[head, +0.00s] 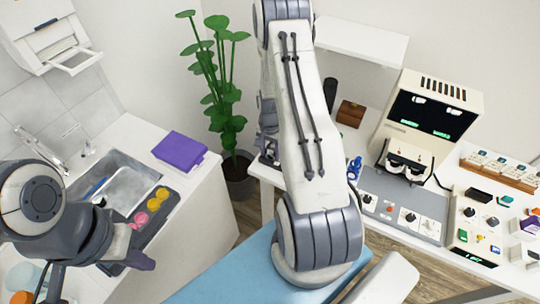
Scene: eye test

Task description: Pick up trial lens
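I cannot make out a trial lens for certain; small coloured pieces lie on the white panel at the right, too small to identify. My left gripper (97,275) is at the lower left, by the sink counter. Its two dark fingers stand apart, with nothing seen held between them. My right arm rises through the middle of the view. Grey parts at its wrist show behind the link, at the near left end of the white desk, but the fingers of my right gripper are hidden.
A white instrument (432,112) with a grey control panel (375,190) stands on the desk. A wooden card rack (515,180) is at the right, a brown box (351,113) further back. A purple box (180,150) lies beside the sink (128,190).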

